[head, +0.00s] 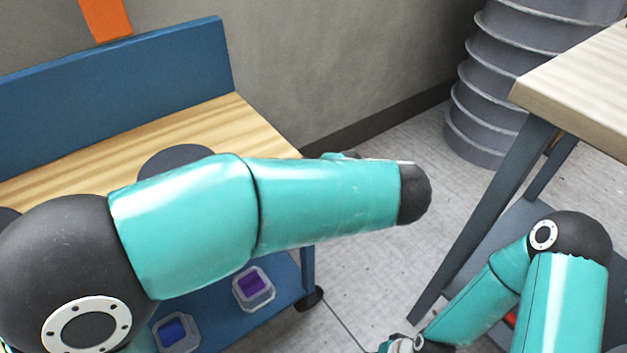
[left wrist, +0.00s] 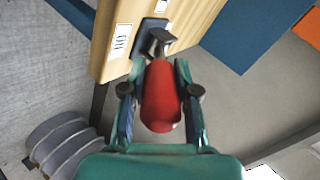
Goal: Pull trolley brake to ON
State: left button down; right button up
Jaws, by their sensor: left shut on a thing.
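The trolley (head: 225,125) has a wooden top, a blue back panel and a blue lower shelf, and stands at the left of the head view. In the left wrist view, a dark brake lever (left wrist: 159,40) with a red grip (left wrist: 161,100) comes out from a dark plate on the trolley's wooden edge. A white label (left wrist: 121,41) reading ON is beside the plate. My left gripper (left wrist: 160,72) has its fingers on both sides of the red grip and is shut on it. In the head view my left arm hides the lever and gripper.
Two clear bins, one with purple contents (head: 254,285) and one with blue (head: 174,332), sit on the lower shelf. A wooden-topped table (head: 580,85) stands at right. A grey ribbed stack (head: 495,110) is by the wall. Floor between trolley and table is clear.

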pick_arm(q)
jog(key=shift+s+f, duration=0.1)
jog(key=shift+f, duration=0.1)
jog(key=c, duration=0.9)
grip_release()
jog(key=shift+o, duration=0.2)
jog(key=shift+r, duration=0.1)
notch_tip(320, 180, up, 10)
jog(key=shift+f, duration=0.1)
